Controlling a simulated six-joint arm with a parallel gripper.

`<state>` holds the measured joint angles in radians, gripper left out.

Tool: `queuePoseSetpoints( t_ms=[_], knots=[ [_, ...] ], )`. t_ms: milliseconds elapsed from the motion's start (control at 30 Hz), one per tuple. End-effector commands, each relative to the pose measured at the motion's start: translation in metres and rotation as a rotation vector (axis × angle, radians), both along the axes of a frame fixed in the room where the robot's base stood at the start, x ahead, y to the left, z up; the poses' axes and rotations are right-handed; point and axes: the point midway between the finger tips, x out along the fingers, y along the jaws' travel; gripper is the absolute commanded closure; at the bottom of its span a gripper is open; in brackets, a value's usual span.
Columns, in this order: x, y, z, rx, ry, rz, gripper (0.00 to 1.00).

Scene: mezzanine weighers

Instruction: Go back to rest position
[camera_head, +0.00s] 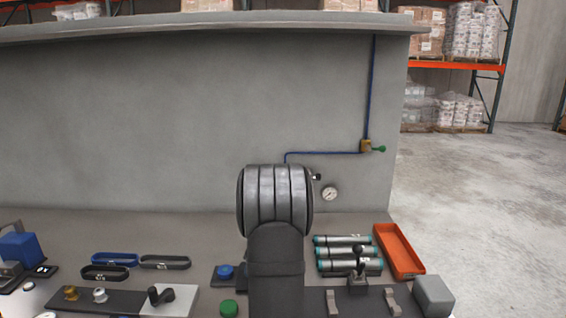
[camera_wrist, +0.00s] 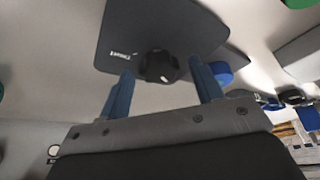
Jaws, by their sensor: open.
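My gripper (camera_wrist: 161,72) shows in the wrist view as two blue fingers standing apart, with nothing held between them. Beyond the fingertips, a black knob (camera_wrist: 160,66) on a dark plate (camera_wrist: 150,22) appears in the gap. I cannot tell how far it is from the fingers. In the head view my arm rises in the middle of the bench and its grey links hide the gripper.
The bench (camera_head: 210,228) holds a blue button (camera_head: 225,271), a green button (camera_head: 229,308), a black lever (camera_head: 359,265), teal-ended cylinders (camera_head: 343,252) and an orange tray (camera_head: 400,251). Behind stands a grey wall (camera_head: 150,120) with a gauge (camera_head: 330,193) and a blue pipe (camera_head: 371,90).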

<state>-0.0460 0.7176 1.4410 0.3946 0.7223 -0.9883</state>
Motion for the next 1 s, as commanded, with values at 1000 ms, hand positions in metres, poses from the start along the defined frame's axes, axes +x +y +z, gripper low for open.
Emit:
queuePoseSetpoints(
  t_ms=[1000],
  knots=[
    [-0.0014,0.0025,0.0003,0.0,0.0,-0.462,0.4]
  ],
)
